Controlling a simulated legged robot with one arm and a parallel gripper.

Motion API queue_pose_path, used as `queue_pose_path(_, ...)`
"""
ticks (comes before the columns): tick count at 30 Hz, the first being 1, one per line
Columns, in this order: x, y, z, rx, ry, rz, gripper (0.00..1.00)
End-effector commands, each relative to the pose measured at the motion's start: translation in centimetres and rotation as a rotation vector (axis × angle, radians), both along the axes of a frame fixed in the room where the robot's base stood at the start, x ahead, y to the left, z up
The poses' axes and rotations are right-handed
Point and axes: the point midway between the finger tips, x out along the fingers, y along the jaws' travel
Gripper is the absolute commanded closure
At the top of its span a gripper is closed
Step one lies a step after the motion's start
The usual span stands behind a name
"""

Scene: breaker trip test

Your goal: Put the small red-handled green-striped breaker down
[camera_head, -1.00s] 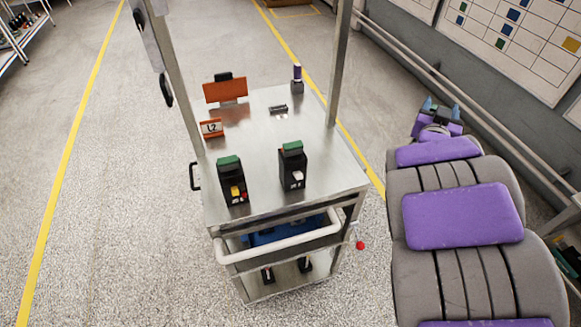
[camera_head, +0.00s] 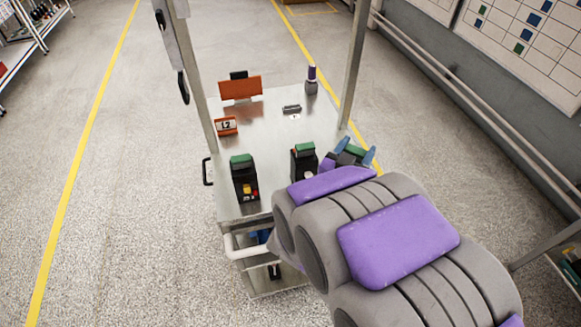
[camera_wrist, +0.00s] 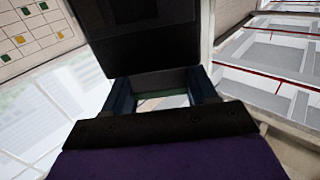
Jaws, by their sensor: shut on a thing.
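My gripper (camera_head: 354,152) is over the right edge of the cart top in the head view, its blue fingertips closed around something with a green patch. In the wrist view a dark block (camera_wrist: 140,45) sits between the two blue fingers (camera_wrist: 162,92), with a green band near its lower edge. This looks like the held breaker; its red handle is not visible. Two black breakers with green tops stand upright on the cart: one with a yellow toggle (camera_head: 245,182), one with a pale toggle (camera_head: 303,164), the latter partly hidden by my arm.
The steel cart top (camera_head: 270,130) has clear room in its middle. An orange plate (camera_head: 240,88), an orange L2 label (camera_head: 226,126), a small dark block (camera_head: 291,109) and a purple-topped cylinder (camera_head: 311,80) stand on it. Cart posts (camera_head: 360,65) rise at the sides.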

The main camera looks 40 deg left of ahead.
Motion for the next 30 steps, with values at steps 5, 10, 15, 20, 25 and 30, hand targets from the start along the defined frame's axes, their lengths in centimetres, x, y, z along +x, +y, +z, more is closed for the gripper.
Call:
queue_pose_path(5, -3.0, 1.0, -0.9, 0.002, 0.001, 0.007, 1.0)
queue_pose_path(10, -4.0, 1.2, -1.3, 0.002, 0.0, 0.006, 1.0)
queue_pose_path(15, -2.4, 1.5, -1.5, 0.005, 0.0, 0.001, 1.0)
queue_pose_path(20, 0.3, 1.9, -2.0, 0.0, -0.001, 0.002, 1.0)
queue_pose_path(25, 3.4, 2.5, -2.2, 0.002, -0.003, 0.001, 1.0)
queue_pose_path(30, 7.1, 3.2, -2.6, 0.003, -0.002, 0.001, 1.0)
